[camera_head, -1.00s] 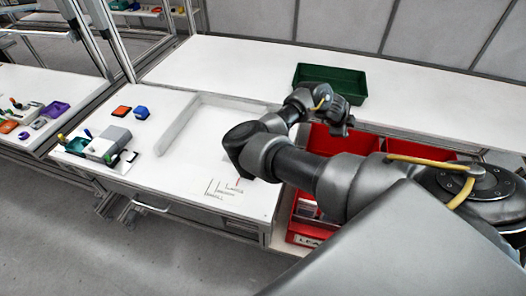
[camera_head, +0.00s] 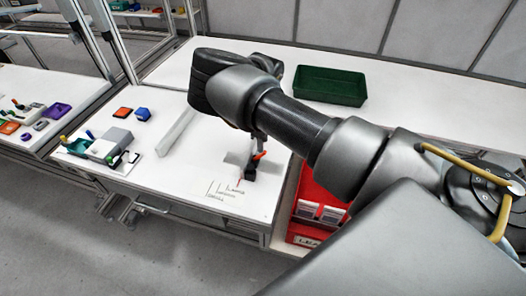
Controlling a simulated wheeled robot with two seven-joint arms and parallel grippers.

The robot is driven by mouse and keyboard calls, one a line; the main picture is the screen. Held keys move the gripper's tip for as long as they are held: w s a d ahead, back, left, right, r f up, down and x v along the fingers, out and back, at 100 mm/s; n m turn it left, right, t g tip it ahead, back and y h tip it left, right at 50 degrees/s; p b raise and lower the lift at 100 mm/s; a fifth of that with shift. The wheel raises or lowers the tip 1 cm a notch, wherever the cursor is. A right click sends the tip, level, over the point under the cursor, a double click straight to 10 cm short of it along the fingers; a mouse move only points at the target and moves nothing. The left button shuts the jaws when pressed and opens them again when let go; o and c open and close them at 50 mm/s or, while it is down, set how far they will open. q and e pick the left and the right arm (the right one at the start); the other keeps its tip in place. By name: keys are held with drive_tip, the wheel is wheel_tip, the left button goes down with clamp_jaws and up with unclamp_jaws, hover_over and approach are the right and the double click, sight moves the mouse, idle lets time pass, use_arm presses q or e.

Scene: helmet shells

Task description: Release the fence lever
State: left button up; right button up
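My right arm comes in from the right and bends down over the white worktable (camera_head: 160,185). Its dark gripper (camera_head: 250,173) is low over the table, just above the printed corner marks. Whether its fingers are apart is too small to tell. A small orange part (camera_head: 259,155) shows beside the gripper; I cannot tell whether it is a lever or part of my arm. A thin red mark (camera_head: 240,182) lies by the gripper. No fence lever is clearly identifiable. My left gripper is not in view.
A grey device (camera_head: 110,144) with small coloured levers stands at the table's left. An orange block (camera_head: 122,112) and a blue block (camera_head: 142,113) lie behind it. A green tray (camera_head: 330,86) stands at the back. A red bin (camera_head: 316,200) is right of the table.

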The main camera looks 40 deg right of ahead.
sight(260, 154)
wheel_tip(260, 154, down, 7)
drive_tip(key=shift+r+p, duration=0.15)
drive_tip(key=shift+p, duration=0.5)
clamp_jaws()
drive_tip(key=shift+w+b, duration=0.1)
drive_tip(key=shift+b, duration=0.2)
drive_tip(key=g+h+b, duration=0.1)
drive_tip(key=b, duration=0.2)
drive_tip(key=w+a+g+h+b, duration=0.1)
drive_tip(key=b, duration=0.3)
drive_tip(key=g+h+b, duration=0.1)
drive_tip(key=g+b, duration=0.1)
drive_tip(key=b, duration=0.2)
drive_tip(key=shift+w+a, duration=0.2)
drive_tip(key=shift+w, duration=0.05)
drive_tip(key=shift+w+r+b, duration=0.1)
drive_tip(key=shift+r+b, duration=0.15)
drive_tip(key=shift+b, duration=0.4)
drive_tip(key=shift+r, duration=0.25)
